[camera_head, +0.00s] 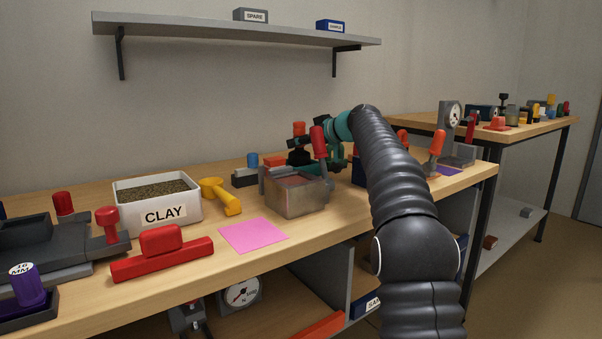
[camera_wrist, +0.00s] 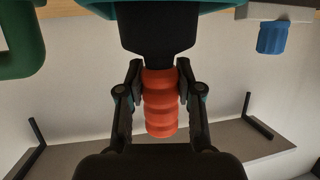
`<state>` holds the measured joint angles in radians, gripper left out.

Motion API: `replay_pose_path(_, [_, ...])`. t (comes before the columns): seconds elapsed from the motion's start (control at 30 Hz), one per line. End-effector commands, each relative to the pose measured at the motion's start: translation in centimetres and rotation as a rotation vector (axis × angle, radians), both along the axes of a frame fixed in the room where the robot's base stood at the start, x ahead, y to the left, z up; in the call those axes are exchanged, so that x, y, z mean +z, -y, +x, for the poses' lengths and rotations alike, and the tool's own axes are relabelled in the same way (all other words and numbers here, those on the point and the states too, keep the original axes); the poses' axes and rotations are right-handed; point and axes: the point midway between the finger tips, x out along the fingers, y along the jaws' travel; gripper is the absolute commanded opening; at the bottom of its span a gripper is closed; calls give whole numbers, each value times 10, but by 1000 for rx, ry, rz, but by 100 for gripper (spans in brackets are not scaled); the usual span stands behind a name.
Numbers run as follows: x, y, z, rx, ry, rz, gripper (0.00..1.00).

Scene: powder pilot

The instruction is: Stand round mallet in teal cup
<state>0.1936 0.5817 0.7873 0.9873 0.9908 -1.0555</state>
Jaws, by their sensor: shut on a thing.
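The round mallet is upright, with an orange ribbed handle (camera_wrist: 160,105) and a dark head (camera_wrist: 158,32). My gripper (camera_wrist: 160,98) is shut on the handle; the wrist view is upside down, so the head points down to the bench. The handle also shows in the head view (camera_head: 299,128), behind the metal box. The teal cup (camera_wrist: 205,8) is cut off at the top edge of the wrist view, by the mallet head. I cannot tell whether the head is inside it or just above. In the head view the cup is mostly hidden behind the box and a red-handled clamp.
The metal box (camera_head: 295,198) stands in front of my gripper. A blue-knobbed block (camera_head: 246,174) is to its left, a green piece (camera_wrist: 22,42) to its right. The white clay bin (camera_head: 158,215) and yellow scoop (camera_head: 222,196) stand farther left.

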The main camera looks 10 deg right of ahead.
Motion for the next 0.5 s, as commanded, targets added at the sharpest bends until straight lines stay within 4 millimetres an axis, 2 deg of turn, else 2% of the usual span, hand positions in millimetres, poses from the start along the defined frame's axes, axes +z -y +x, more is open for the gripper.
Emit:
replay_pose_path(0.47, [-7, 0, 0, -1, 2, 0, 0])
replay_pose_path(0.5, [-7, 0, 0, -1, 2, 0, 38])
